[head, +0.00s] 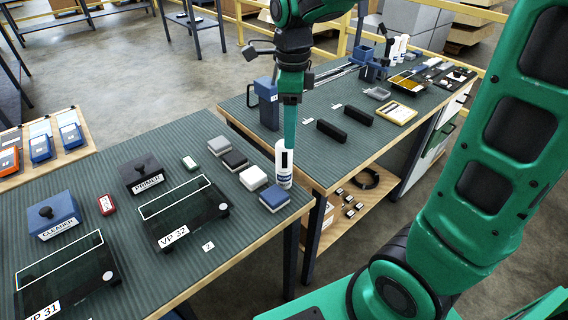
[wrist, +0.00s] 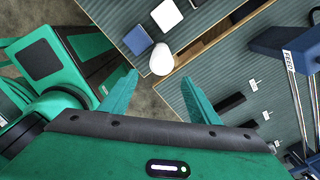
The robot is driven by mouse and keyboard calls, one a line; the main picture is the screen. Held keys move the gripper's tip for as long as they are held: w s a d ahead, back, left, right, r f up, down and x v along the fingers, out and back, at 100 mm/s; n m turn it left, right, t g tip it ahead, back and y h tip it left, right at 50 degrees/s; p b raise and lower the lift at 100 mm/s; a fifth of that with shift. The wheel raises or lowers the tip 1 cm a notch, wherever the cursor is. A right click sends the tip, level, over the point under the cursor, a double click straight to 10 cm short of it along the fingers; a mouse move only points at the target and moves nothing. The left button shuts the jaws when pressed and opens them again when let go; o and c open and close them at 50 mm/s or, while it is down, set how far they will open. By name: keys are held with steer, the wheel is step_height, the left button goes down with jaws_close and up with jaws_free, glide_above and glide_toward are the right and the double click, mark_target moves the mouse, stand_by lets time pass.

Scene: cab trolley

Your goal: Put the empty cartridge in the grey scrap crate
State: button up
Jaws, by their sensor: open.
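A white cartridge (head: 284,168) with a dark window on its side stands upright at the right edge of the near bench. In the wrist view the white cartridge (wrist: 162,60) shows end-on, just beyond the gap between my fingertips. My gripper (head: 292,138) points down at the cartridge's upper part in the head view; its fingers are spread in the wrist view (wrist: 159,79), with nothing held. I cannot tell whether a finger touches the cartridge. A small open grey tray (head: 377,93) lies on the far bench; I cannot tell whether it is the scrap crate.
Grey, black, white and blue blocks (head: 253,178) line the near bench beside the cartridge. Glass panes (head: 184,211) and CLEANER (head: 55,214) and PRIMER (head: 145,174) boxes lie left. The far bench holds black bars (head: 331,130), a blue post (head: 268,104) and white bottles (head: 397,49).

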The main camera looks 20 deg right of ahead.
mark_target(283, 158)
steer(key=shift+w+a+f+m, duration=0.15)
steer(key=shift+w+a+m, duration=0.35)
steer(key=shift+a, duration=0.3)
step_height(283, 158, down, 11)
steer(key=shift+w+r, duration=0.1)
steer(key=shift+r, duration=0.05)
steer(key=shift+c, duration=0.7)
steer(key=shift+d, duration=0.1)
jaws_close()
steer(key=shift+r, duration=0.1)
